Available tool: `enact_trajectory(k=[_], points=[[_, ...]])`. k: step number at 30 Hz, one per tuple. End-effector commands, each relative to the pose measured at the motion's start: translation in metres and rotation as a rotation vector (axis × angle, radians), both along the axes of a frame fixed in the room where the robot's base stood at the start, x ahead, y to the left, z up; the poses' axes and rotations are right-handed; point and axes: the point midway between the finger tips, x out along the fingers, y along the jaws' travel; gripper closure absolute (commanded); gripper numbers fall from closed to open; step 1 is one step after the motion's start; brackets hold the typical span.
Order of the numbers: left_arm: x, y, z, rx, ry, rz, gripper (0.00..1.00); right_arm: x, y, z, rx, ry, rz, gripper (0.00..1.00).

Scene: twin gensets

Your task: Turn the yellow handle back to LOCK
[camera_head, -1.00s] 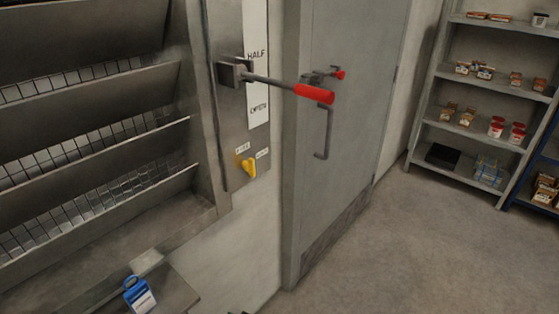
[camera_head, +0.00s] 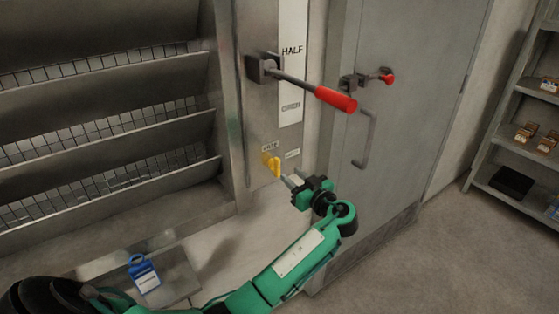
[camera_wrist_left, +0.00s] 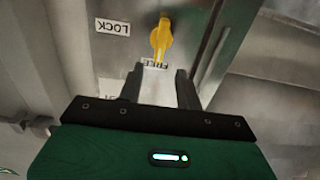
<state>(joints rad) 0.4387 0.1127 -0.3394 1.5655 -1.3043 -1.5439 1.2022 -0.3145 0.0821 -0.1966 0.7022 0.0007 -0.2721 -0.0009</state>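The small yellow handle (camera_head: 271,165) is on the grey metal panel, below the long red-gripped lever. A label above it appears to read FREE, and another label sits to its right. In the left wrist view the yellow handle (camera_wrist_left: 161,38) lies just beyond the fingertips, in line with the FREE label; a LOCK label (camera_wrist_left: 112,27) shows upside down to the left. My left gripper (camera_head: 287,180) is open, its two fingers apart and empty, just below and right of the handle. It also shows in the left wrist view (camera_wrist_left: 160,75). My right gripper is out of view.
The red-gripped lever (camera_head: 336,99) sticks out above my left gripper. A grey door (camera_head: 415,110) with a bar handle stands to the right. A blue padlock-shaped tag (camera_head: 145,274) is on a ledge at lower left. Shelves (camera_head: 515,205) stand far right.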

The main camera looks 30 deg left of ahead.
Motion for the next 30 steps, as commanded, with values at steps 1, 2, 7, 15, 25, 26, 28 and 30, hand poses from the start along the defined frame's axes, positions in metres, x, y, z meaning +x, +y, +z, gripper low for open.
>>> enact_trajectory(k=[1,2,7,15,25,26,28,30], points=[[0.004,0.012,0.005,0.004,0.001,0.003,0.65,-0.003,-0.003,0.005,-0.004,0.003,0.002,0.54],[0.007,0.018,0.005,0.005,0.002,0.002,0.65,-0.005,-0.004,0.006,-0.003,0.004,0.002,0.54],[0.02,0.05,0.003,0.003,0.003,0.001,0.65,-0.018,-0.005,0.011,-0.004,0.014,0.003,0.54],[0.033,0.079,0.001,0.001,0.004,-0.001,0.65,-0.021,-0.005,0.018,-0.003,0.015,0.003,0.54],[0.034,0.083,-0.001,-0.001,0.003,-0.002,0.65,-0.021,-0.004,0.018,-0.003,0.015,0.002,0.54],[0.034,0.083,-0.001,-0.001,0.003,-0.002,0.65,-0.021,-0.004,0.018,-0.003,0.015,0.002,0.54],[0.034,0.083,-0.001,-0.001,0.003,-0.002,0.78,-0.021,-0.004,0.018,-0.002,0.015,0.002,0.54],[0.034,0.083,-0.001,-0.001,0.004,-0.002,0.92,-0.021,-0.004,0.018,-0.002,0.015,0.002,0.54]])
